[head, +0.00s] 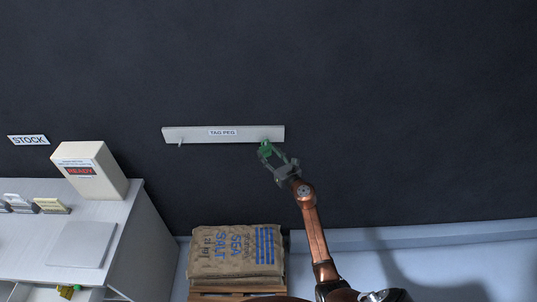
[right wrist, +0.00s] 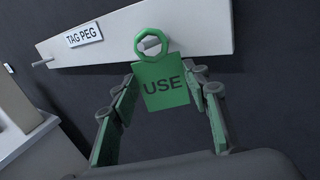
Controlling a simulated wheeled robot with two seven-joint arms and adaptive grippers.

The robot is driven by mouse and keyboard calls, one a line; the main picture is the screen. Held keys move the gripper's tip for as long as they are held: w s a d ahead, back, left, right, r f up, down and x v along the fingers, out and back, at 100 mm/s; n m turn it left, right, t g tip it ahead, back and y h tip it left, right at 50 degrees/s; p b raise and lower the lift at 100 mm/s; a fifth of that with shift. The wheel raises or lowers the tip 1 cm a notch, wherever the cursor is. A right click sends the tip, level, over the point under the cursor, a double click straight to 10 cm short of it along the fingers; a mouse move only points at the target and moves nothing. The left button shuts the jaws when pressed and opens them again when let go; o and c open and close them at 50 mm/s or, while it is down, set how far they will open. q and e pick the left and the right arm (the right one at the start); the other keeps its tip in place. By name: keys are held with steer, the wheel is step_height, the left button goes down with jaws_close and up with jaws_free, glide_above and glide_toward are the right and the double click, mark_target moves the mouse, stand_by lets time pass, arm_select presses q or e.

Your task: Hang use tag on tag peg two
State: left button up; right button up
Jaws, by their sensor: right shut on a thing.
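The green use tag (head: 264,147) is at the right end of the white tag peg board (head: 200,134) on the dark wall. My right gripper (head: 271,156) is shut on it, with a finger on each side. In the right wrist view the tag's plate (right wrist: 165,88) reads USE and hangs below a ring (right wrist: 139,46). The light end of the right-hand peg (right wrist: 151,45) shows inside the ring's opening; I cannot tell how far it passes through. The other peg (head: 180,143) at the board's left end is bare. My left gripper is out of view.
A cream box marked READY (head: 90,170) stands on a white cabinet (head: 127,225) at the left. A sea salt sack (head: 235,252) lies below the board. A STOCK sign (head: 28,140) is on the wall. The wall right of my arm is clear.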

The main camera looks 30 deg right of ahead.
steer(key=shift+f, duration=0.3)
steer(key=o, duration=1)
steer(key=shift+r, duration=0.15)
steer(key=shift+c, duration=0.2)
